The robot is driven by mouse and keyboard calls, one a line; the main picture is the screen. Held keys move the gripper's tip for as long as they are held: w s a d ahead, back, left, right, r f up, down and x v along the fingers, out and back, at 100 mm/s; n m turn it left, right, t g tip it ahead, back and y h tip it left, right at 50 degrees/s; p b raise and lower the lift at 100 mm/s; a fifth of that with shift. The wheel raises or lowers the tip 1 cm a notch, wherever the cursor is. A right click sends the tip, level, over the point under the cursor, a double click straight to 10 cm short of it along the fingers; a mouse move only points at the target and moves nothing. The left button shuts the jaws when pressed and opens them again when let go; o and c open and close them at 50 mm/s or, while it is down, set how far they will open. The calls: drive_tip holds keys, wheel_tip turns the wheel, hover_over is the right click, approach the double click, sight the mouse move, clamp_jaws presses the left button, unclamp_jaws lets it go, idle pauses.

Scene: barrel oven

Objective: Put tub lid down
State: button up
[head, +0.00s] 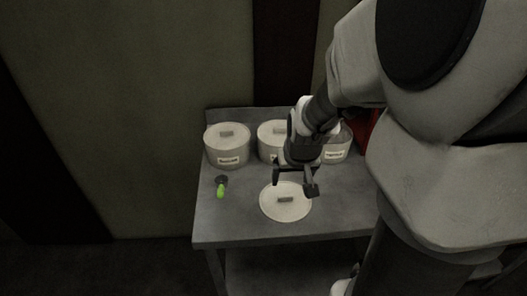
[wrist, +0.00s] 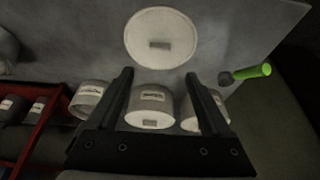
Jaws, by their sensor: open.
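The round pale tub lid (head: 286,203) lies flat on the grey table, with its small grey handle on top. It also shows in the wrist view (wrist: 160,28) near the top, beyond my fingertips. My gripper (head: 296,181) is open and empty, close above the lid's far side in the head view. In the wrist view its two dark fingers (wrist: 161,75) are apart with nothing between them. Three labelled tubs stand along the back: a lidded left tub (head: 226,153), a middle tub (head: 270,148) partly hidden by my gripper, and a right tub (head: 337,152) that looks uncovered.
A green-handled tool (head: 220,190) lies on the table (head: 235,225) left of the lid. A red rack (wrist: 38,135) with dark containers shows in the wrist view. The table's front strip and right part are clear.

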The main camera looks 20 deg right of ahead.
drive_tip(key=s+a+r+n+t+y, duration=0.1)
drive_tip(key=s+a+r+n, duration=0.2)
drive_tip(key=s+a+r, duration=0.8)
wheel_tip(320, 180, up, 2)
drive_tip(key=s, duration=0.2)
drive_tip(key=shift+s+r, duration=0.2)
drive_tip(key=shift+s, duration=0.15)
